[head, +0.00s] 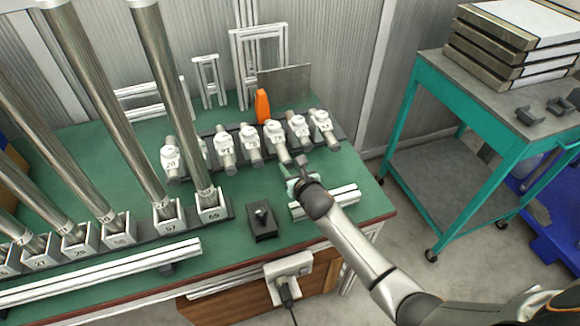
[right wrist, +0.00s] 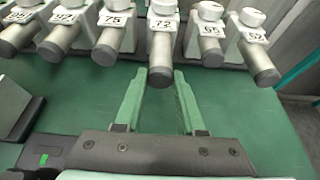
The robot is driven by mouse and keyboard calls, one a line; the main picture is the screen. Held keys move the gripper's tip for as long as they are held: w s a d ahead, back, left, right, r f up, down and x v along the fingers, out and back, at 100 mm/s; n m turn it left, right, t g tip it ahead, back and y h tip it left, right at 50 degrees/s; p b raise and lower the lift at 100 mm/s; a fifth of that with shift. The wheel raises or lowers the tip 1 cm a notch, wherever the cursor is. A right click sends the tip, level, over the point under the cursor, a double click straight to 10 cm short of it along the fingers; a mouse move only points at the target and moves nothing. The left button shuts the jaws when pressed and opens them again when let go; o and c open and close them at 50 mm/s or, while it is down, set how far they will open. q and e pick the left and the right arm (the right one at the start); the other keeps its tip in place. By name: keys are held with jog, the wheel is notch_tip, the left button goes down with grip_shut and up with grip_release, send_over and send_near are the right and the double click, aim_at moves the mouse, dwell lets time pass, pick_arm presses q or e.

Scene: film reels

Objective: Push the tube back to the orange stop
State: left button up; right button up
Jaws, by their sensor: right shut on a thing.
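The tube labelled 72 (head: 281,152) lies in a row of short metal tubes with white numbered collars on the green bench. In the right wrist view the tube (right wrist: 161,60) is at top centre, its near end toward me. The orange stop (head: 262,105) stands upright behind the row, behind tube 72. My right gripper (head: 291,167) is at the near end of this tube; in the right wrist view its two green fingers (right wrist: 160,74) lie either side of the tube end, shut on it. Contact is hard to see. My left gripper is not in view.
Tube 75 (right wrist: 109,42) and tube 65 (right wrist: 211,50) flank it closely. A small black block (head: 262,222) and white rails (head: 325,202) lie in front. Tall metal tubes (head: 165,100) stand at left. A teal cart (head: 455,105) is at right.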

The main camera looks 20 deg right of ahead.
aim_at(286, 157)
grip_shut()
dwell(0.7)
jog(key=shift+w+a+b, duration=0.1)
jog(key=shift+w+b, duration=0.75)
jog(key=shift+w, duration=1.8)
jog(key=o, duration=0.9)
grip_release()
